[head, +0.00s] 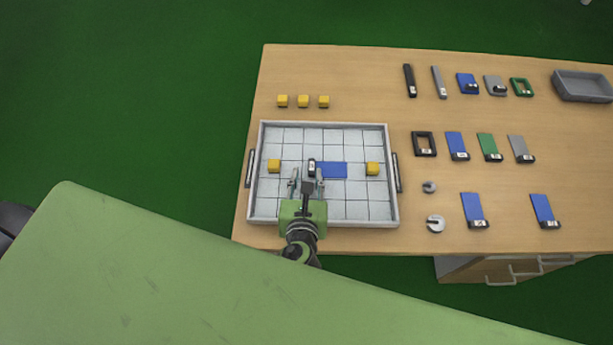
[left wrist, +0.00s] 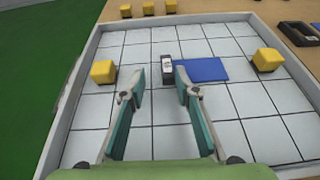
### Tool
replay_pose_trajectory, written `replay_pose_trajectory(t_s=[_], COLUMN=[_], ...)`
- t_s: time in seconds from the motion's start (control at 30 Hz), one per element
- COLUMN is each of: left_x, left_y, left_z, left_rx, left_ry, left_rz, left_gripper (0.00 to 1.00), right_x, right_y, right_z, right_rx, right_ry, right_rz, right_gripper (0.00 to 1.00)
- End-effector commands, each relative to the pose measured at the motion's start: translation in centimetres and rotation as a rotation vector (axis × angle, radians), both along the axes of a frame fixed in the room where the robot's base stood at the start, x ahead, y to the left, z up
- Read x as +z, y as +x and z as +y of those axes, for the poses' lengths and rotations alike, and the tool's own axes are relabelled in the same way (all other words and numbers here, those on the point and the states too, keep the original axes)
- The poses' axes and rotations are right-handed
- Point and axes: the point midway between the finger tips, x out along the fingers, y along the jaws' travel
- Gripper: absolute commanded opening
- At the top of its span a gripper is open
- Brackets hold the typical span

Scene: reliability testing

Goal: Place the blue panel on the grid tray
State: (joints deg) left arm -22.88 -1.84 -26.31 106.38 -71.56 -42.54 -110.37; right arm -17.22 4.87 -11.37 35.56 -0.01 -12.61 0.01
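The grid tray (head: 392,205) is a shallow white box with a tiled floor at the left of the table. The blue panel (head: 333,170) lies on the tiles near the tray's middle, its black labelled end (head: 311,169) to the left. The panel also shows in the left wrist view (left wrist: 203,70). My left gripper (head: 307,180) is over the tray, close to the black end. In the left wrist view my left gripper (left wrist: 158,80) has its fingers well apart, with nothing held. The black end shows just beyond the fingertips. My right gripper is not in view.
Yellow cubes stand on the tray's left (head: 274,166) and right (head: 372,169); three more (head: 303,101) stand behind it. On the right are several panels (head: 474,211), round weights (head: 435,224) and a grey bin (head: 583,86). Tray handles (head: 250,168) stick out at the sides.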

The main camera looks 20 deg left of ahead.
Motion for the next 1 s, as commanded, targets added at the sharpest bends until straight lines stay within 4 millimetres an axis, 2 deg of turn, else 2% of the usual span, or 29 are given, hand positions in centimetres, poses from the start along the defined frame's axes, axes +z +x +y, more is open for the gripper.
replay_pose_trajectory(t_s=[0.27,0.33,0.8,1.0], left_x=[0.3,0.4,3.8,4.7], left_y=[0.0,-0.7,-8.9,-10.5], left_z=[0.0,-0.2,-2.3,-2.7], left_rx=[0.001,0.0,0.0,0.001], left_ry=[-0.002,-0.002,-0.002,-0.001], left_rz=[0.0,0.003,0.004,0.001], left_gripper=[0.29,0.29,0.29,0.29], right_x=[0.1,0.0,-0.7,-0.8], right_y=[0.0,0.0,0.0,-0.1], right_z=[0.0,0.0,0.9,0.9], right_rx=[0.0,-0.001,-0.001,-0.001], right_ry=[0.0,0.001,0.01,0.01], right_rz=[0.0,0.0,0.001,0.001], right_gripper=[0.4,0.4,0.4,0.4])
